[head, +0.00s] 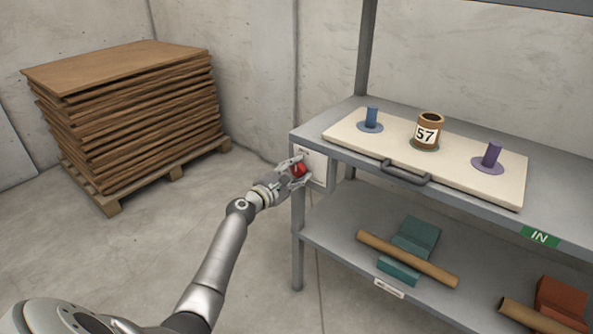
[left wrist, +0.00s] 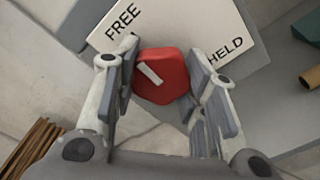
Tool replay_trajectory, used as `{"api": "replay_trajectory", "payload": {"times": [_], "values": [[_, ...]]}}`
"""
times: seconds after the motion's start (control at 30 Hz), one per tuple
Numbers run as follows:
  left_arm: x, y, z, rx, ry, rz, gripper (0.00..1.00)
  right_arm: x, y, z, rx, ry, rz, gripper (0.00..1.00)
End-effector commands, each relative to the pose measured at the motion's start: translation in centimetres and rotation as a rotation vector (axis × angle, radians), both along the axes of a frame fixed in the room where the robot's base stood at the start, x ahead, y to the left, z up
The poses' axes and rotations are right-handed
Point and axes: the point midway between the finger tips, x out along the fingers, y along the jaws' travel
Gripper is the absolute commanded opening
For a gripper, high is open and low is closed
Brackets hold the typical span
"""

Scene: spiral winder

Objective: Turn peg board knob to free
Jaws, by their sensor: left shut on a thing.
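The red knob (head: 299,170) is on a white plate (head: 318,165) at the left end of the shelf unit. My left gripper (head: 297,173) is shut on the knob, with a finger on either side of it. In the left wrist view the knob (left wrist: 172,76) carries a white pointer mark that slants to the upper left. The plate there reads FREE at the upper left and HELD at the right. The mark leans toward the FREE side. My right gripper is not in view.
The cream peg board (head: 460,183) lies on the upper shelf, with a blue peg (head: 372,116), a purple peg (head: 492,155), a brown spool marked 57 (head: 429,130) and a grey handle (head: 404,173). Cardboard tubes (head: 407,259) lie below. Stacked brown sheets (head: 130,110) stand left.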

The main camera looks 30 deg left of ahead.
Motion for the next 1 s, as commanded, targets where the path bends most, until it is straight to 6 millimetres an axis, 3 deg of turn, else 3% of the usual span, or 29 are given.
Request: {"api": "replay_trajectory", "payload": {"times": [0.27,0.3,0.43,0.77,1.0], "values": [[0.0,0.0,-0.2,-0.004,0.002,0.001,0.15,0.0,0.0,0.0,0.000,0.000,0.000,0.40],[0.0,0.0,-0.2,-0.004,0.002,0.001,0.44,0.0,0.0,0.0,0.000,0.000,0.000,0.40],[0.0,0.0,-0.1,-0.003,0.002,0.000,0.61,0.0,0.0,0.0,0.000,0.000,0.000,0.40],[-0.1,0.0,0.0,-0.001,0.000,0.000,0.61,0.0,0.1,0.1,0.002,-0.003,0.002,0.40],[-2.2,0.2,-0.1,0.002,0.002,0.000,0.61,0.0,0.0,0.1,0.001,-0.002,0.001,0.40]]}}
